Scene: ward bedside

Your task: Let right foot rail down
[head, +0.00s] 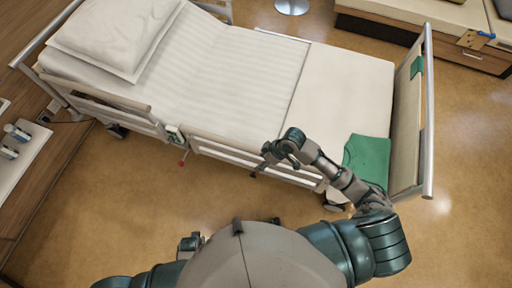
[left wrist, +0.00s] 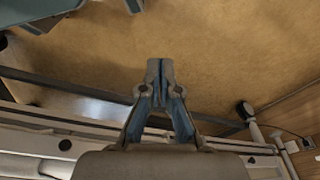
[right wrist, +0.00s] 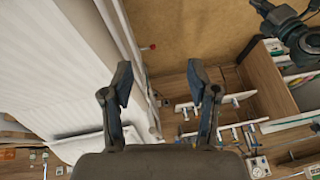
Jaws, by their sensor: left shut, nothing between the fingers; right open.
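The foot-end side rail (head: 222,148) runs along the near side of the bed (head: 340,85) in the head view. It seems raised to about the mattress edge. My left gripper (left wrist: 160,68) is shut and empty in the left wrist view, above floor and bed-frame parts. A red knob (head: 181,163) hangs below the rails.
The head-end side rail (head: 110,108) stands farther left. A green cloth (head: 367,158) lies at the foot corner by the footboard (head: 408,120). A bedside unit (head: 22,150) with small items stands at far left. The floor (head: 120,200) before the bed is clear.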

